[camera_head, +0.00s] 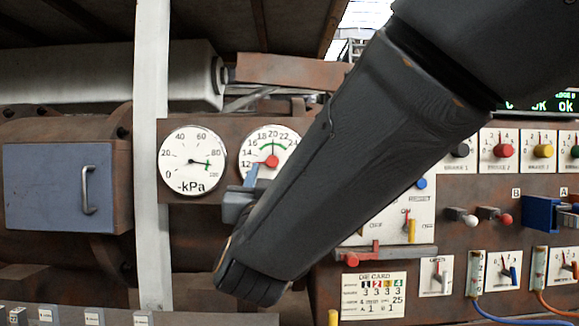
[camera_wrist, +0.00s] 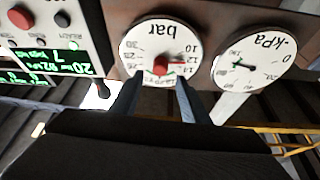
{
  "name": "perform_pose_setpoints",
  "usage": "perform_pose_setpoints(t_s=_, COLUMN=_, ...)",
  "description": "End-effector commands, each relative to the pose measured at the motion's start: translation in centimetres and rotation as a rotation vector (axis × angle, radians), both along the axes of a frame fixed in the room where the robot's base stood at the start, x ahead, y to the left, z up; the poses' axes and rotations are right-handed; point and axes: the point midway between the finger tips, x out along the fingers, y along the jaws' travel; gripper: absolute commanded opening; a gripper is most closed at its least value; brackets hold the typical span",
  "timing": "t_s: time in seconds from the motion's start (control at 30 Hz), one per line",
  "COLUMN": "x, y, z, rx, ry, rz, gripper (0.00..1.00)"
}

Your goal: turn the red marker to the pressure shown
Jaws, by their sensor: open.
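The bar gauge (camera_head: 285,140) is a white round dial with a green arc around 20 and a red hub (camera_head: 272,161). Its red marker (camera_wrist: 178,62) points near 12. The dial also shows upside down in the wrist view (camera_wrist: 152,40). My gripper (camera_wrist: 160,80) is open in front of the dial, its two blue-grey fingers on either side of the space below the red hub. In the head view one finger of my gripper (camera_head: 252,176) overlaps the dial's lower left. I cannot tell whether the fingers touch anything. My arm hides the dial's lower right.
A second gauge, marked -kPa (camera_head: 180,148), is just left. A green-text display (camera_wrist: 45,62) shows a 20 in the wrist view. A panel with coloured knobs (camera_head: 503,152) and levers stands right of my arm. A blue-grey door (camera_head: 50,190) is at far left.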

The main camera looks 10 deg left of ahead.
Motion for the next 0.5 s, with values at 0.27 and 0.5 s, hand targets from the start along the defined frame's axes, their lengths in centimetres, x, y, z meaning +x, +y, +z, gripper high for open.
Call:
perform_pose_setpoints(t_s=0.27, x=3.8, y=0.7, z=1.7, rx=-0.001, ry=0.0, rz=-0.001, gripper=0.42)
perform_pose_setpoints(t_s=0.5, x=5.1, y=1.0, z=2.2, rx=-0.001, ry=0.001, rz=0.001, gripper=0.42)
